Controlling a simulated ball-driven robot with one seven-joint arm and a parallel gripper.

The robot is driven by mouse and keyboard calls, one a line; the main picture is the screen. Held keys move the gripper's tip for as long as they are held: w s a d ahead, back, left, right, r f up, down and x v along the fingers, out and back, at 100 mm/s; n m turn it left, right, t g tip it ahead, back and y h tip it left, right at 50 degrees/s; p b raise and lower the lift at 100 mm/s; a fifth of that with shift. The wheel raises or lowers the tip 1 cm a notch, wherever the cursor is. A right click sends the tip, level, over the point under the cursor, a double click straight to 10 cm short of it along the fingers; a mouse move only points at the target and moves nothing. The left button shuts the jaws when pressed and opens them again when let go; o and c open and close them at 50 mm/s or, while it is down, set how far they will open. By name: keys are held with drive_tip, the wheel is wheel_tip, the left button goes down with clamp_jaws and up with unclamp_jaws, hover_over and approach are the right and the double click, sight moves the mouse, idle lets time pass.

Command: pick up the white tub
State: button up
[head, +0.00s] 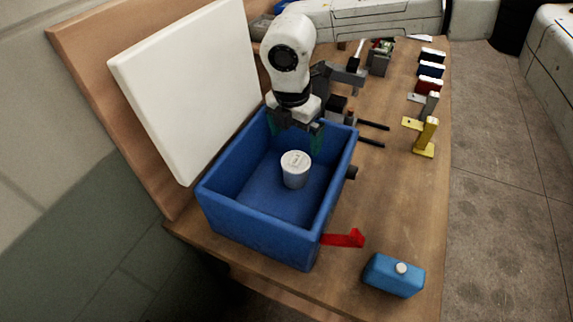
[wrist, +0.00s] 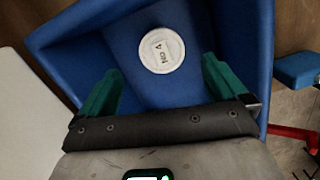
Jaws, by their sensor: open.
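The white tub (head: 295,169) stands upright on the floor of a blue bin (head: 255,232), near the middle. Its round lid with a label faces up in the wrist view (wrist: 162,49). My gripper (head: 300,140) is over the far end of the bin, behind the tub in the head view. Its green fingers are spread apart and empty in the wrist view (wrist: 160,85). The tub appears beyond the fingertips, roughly centred between them, and nothing is held. The gap in height between fingers and tub is hard to tell.
The bin's walls surround the tub. A white panel (head: 190,90) leans left of the bin. A red object (head: 345,239) and a blue container (head: 394,275) lie to the right. Several tools and a yellow bracket (head: 427,137) stand farther back on the wooden table (head: 390,200).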

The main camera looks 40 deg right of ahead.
sight(296, 161)
wheel_tip(296, 161, down, 4)
drive_tip(key=shift+w+d+p, duration=0.1)
drive_tip(key=shift+p, duration=0.2)
drive_tip(key=shift+d+f+p, duration=0.1)
drive_tip(key=shift+f+p, duration=0.9)
drive_tip(key=shift+f, duration=1.65)
drive_tip(key=shift+c, duration=0.3)
drive_tip(key=c, duration=1)
